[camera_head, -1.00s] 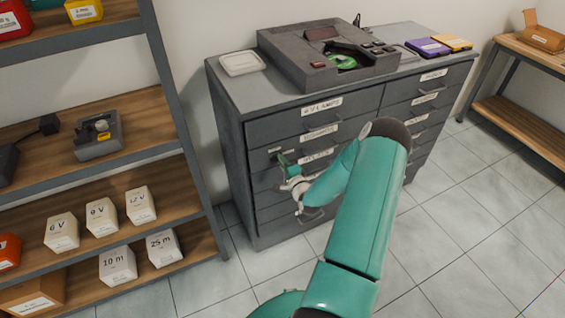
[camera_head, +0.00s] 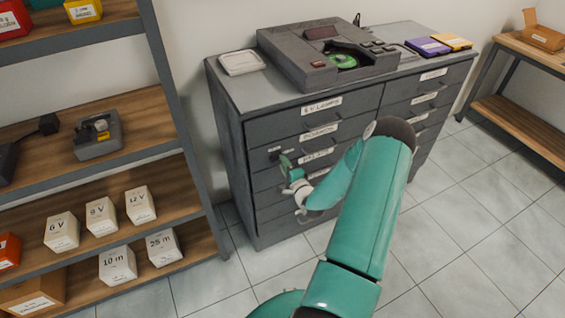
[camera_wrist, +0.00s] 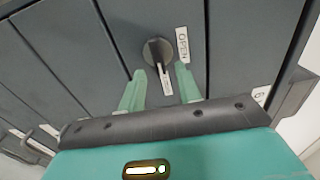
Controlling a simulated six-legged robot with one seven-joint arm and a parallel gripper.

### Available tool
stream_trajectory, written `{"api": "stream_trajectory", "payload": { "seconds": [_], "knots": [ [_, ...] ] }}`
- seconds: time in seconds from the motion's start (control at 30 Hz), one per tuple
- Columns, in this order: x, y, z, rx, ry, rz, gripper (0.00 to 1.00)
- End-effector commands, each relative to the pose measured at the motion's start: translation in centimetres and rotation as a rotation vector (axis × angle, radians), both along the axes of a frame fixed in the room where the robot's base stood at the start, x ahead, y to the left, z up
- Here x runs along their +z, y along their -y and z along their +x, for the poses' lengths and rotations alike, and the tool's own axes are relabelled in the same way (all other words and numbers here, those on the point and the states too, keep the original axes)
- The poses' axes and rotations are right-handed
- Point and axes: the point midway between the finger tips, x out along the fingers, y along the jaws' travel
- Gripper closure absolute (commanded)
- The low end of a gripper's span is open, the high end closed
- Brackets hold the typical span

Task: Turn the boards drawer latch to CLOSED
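The latch (camera_wrist: 157,52) is a dark round knob with a raised grip on a grey drawer front. In the wrist view the OPEN label (camera_wrist: 183,45) is just to its right. A second small label (camera_wrist: 166,82) lies below the knob; its text is too small to read. My gripper (camera_wrist: 160,80) is open and empty. Its two green fingertips are apart, just below the knob in the picture, with the second label showing between them. In the head view my gripper (camera_head: 287,168) is at the left drawer column, beside the dark latch knob (camera_head: 275,156).
The grey drawer cabinet (camera_head: 232,140) carries a dark device (camera_head: 300,68) and a white box (camera_head: 242,62) on top. A shelf rack (camera_head: 165,95) with labelled boxes stands to the left. A wooden bench (camera_head: 525,125) is at the right. The tiled floor in front is clear.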

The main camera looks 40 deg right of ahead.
Motion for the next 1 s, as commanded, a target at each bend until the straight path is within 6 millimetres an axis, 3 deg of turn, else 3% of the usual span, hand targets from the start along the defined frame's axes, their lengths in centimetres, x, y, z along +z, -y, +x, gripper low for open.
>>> {"api": "stream_trajectory", "payload": {
  "seconds": [0.3,0.5,0.7,1.0],
  "knots": [
    [0.0,-1.9,-6.9,-0.003,-0.002,0.002,0.66],
    [-0.1,-2.9,-10.1,-0.002,-0.001,0.002,0.66],
    [0.0,-3.3,-11.3,-0.002,-0.001,0.001,0.66],
    [0.0,-3.3,-11.3,-0.001,-0.001,0.001,0.66]
  ]
}}
